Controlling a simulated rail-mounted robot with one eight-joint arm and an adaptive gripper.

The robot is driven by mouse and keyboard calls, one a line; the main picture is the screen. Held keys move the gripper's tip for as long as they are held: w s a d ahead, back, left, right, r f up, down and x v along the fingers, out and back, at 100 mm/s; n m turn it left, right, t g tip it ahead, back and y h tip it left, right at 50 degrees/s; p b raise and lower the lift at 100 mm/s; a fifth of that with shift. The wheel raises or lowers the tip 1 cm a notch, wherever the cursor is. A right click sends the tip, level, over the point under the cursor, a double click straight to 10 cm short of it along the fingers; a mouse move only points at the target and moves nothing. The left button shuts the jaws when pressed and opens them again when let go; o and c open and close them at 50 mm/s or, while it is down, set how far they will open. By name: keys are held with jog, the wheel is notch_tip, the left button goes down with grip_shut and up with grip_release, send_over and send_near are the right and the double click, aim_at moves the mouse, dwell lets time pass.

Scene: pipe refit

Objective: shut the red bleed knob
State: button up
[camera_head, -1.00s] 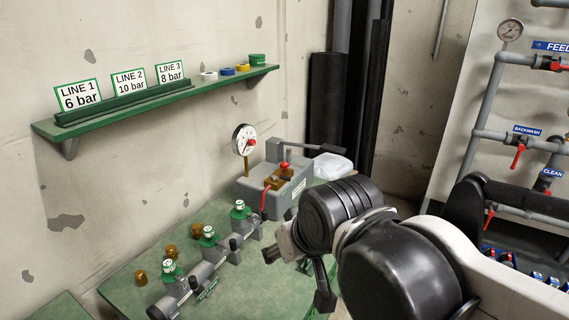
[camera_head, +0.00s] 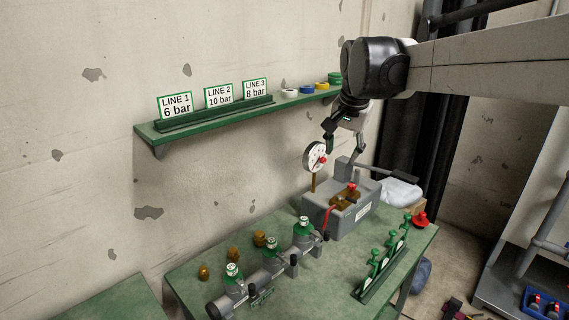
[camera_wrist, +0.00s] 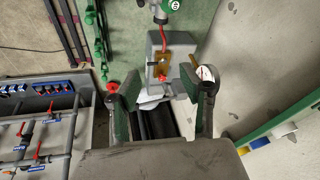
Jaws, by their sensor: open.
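The red bleed knob (camera_head: 351,187) sits on top of an amber block on the grey pump box (camera_head: 350,212), at the back of the green bench. In the wrist view the red knob (camera_wrist: 162,77) shows small beside the amber block, between my fingers in the picture. My gripper (camera_head: 345,147) is open and empty, above the pump and apart from the knob. In the wrist view my gripper (camera_wrist: 161,98) has its two green-padded fingers spread wide. A white pressure gauge (camera_head: 314,157) stands left of the pump, close below my gripper.
The pump's lever (camera_head: 385,171) reaches right. A red hose (camera_head: 327,219) runs to valves with green caps (camera_head: 303,223). Green fittings stand in a rack (camera_head: 382,268). The shelf (camera_head: 205,131) with line signs is left of my arm. A red-topped item (camera_head: 420,219) sits at the bench corner.

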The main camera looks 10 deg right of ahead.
jog(key=w+d+m+g, duration=0.15)
jog(key=w+d, duration=0.25)
jog(key=w, duration=0.4)
jog(key=m+g+p, duration=0.3)
jog(key=m+p, duration=0.1)
jog(key=m, duration=0.5)
send_over(352, 184)
notch_tip(352, 184, down, 13)
jog(key=shift+t, duration=0.25)
notch_tip(352, 184, down, 14)
jog(key=shift+s+r+p, duration=0.1)
jog(key=shift+p, duration=0.35)
jog(key=shift+c, duration=0.2)
jog(key=c, duration=0.9)
